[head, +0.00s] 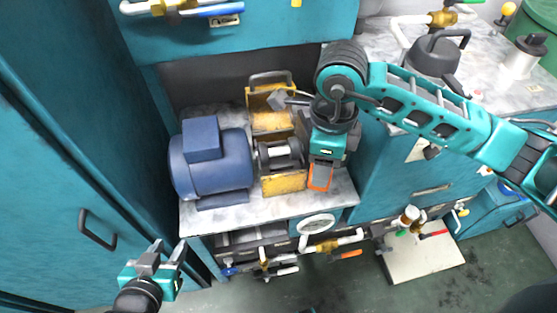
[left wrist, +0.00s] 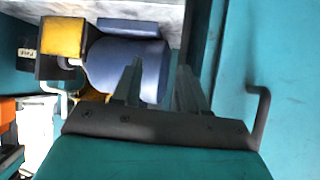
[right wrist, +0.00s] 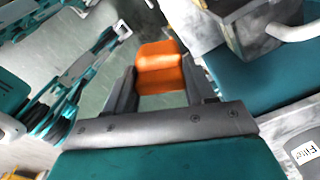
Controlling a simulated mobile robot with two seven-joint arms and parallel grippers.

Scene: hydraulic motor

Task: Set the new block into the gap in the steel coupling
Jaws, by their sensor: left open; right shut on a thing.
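The blue motor (head: 210,160) stands at the left of the marbled bench, and it also shows in the left wrist view (left wrist: 110,62). The steel coupling (head: 279,157) sits to its right, between yellow guard pieces; I cannot make out its gap clearly. My right gripper (head: 320,178) is to the right of the coupling, apart from it, fingers toward the bench's front edge. It is shut on the orange block (right wrist: 160,68), which shows between its fingers in the right wrist view. My left gripper (head: 168,250) is open and empty, front left of the bench.
Yellow guard pieces (head: 285,184) stand close around the coupling. A gauge (head: 317,225) and pipes with valves (head: 325,246) lie along the bench front. A teal cabinet with a handle (head: 97,229) is at left. A dark kettle-like vessel (head: 434,55) stands on the right counter.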

